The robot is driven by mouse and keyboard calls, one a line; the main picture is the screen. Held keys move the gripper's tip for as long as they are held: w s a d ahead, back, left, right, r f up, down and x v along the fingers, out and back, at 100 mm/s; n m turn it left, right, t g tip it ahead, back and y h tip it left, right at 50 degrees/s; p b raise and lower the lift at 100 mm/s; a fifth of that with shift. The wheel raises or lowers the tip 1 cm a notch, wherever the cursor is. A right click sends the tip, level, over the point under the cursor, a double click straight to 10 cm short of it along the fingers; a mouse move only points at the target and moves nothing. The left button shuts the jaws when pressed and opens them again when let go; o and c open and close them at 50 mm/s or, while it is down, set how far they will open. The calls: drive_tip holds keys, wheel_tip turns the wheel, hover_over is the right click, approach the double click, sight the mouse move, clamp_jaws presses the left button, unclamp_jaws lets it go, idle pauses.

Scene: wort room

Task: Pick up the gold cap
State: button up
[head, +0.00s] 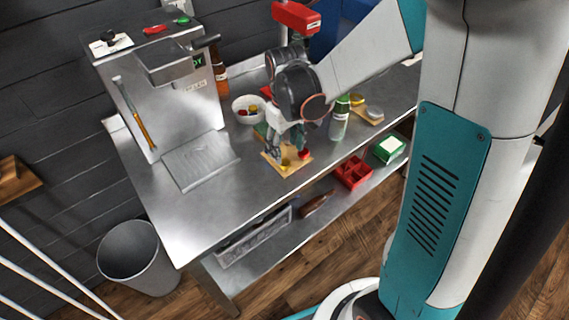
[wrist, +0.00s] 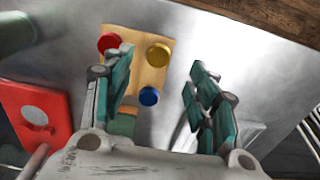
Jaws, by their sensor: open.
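The gold cap (wrist: 158,54) is a round disc on a small wooden board (wrist: 148,75) in the wrist view. A red cap (wrist: 109,43) lies to its left and a blue cap (wrist: 149,96) nearer my gripper. My gripper (wrist: 161,60) is open and empty, with its fingers on either side of the gold cap in the picture; its height above the board is hard to judge. In the head view my gripper (head: 283,149) is over the board (head: 272,158), with the gold cap (head: 285,162) and red cap (head: 304,154) showing.
A steel machine (head: 170,95) stands left on the steel table (head: 205,205). A white bowl (head: 243,117) is behind the board, and a green-and-white bottle (head: 339,119) to its right. A second board holds a yellow item (head: 357,99). The table's front left is clear.

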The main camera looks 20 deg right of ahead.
sight(285, 162)
drive_tip(key=shift+w+f+b, duration=0.2)
drive_tip(key=shift+f+b, duration=0.85)
drive_tip(key=shift+f, duration=1.85)
drive_tip(key=shift+r, duration=0.1)
drive_tip(key=c, duration=0.7)
